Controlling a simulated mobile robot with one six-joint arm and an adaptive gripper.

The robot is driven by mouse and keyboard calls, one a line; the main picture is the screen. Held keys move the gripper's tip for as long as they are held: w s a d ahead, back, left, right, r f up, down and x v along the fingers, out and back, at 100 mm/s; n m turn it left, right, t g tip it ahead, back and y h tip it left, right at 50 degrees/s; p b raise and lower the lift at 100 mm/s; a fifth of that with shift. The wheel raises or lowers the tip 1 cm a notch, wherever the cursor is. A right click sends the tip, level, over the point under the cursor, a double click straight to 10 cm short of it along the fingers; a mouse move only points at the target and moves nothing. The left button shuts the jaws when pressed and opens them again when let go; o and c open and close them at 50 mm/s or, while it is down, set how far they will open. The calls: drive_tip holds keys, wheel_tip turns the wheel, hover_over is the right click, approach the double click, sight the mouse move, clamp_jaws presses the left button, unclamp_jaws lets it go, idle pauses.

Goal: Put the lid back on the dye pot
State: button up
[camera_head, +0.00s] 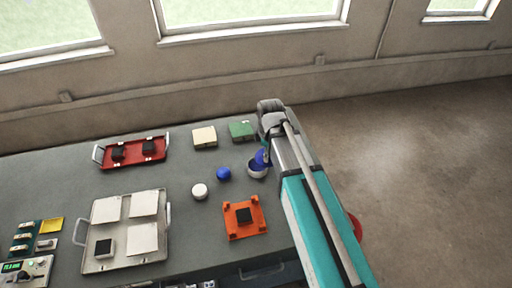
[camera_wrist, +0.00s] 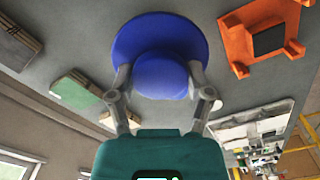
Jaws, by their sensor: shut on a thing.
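The blue lid (camera_wrist: 160,28) is a round disc with a thick knob (camera_wrist: 162,76). My gripper (camera_wrist: 160,80) is shut on the knob, one finger on each side. In the head view the lid (camera_head: 262,158) shows as a blue patch at the arm's end, over the back right of a small pale pot (camera_head: 257,173) and looking tilted. I cannot tell whether lid and pot touch. My arm hides part of both. In the wrist view the pot cannot be made out behind the lid.
A blue ball-like object (camera_head: 223,174) and a white round one (camera_head: 199,191) stand left of the pot. An orange fixture (camera_head: 230,231) lies in front, also in the wrist view (camera_wrist: 236,45). A green block (camera_head: 242,131) and cream block (camera_head: 204,137) stand behind. A silver tray (camera_head: 98,266) lies left.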

drive_tip(key=shift+n, duration=0.5)
drive_tip(key=shift+w+a+f+b, duration=0.3)
drive_tip(key=shift+w+a, duration=0.3)
drive_tip(key=shift+w, duration=0.1)
drive_tip(key=shift+w+a+f+b, duration=0.25)
drive_tip(key=shift+w+a+f, duration=0.1)
drive_tip(key=shift+w+a, duration=0.35)
drive_tip(key=shift+w+a+f+b, duration=0.3)
drive_tip(key=shift+w+a, duration=0.25)
drive_tip(key=shift+w, duration=0.2)
drive_tip(key=shift+f, duration=0.15)
drive_tip(key=shift+f+b, duration=3.05)
drive_tip(key=shift+b, duration=0.15)
drive_tip(key=shift+f, duration=0.2)
drive_tip(key=o, duration=0.9)
drive_tip(key=shift+o, duration=0.2)
drive_tip(key=shift+w+r, duration=0.1)
drive_tip(key=shift+r, duration=0.05)
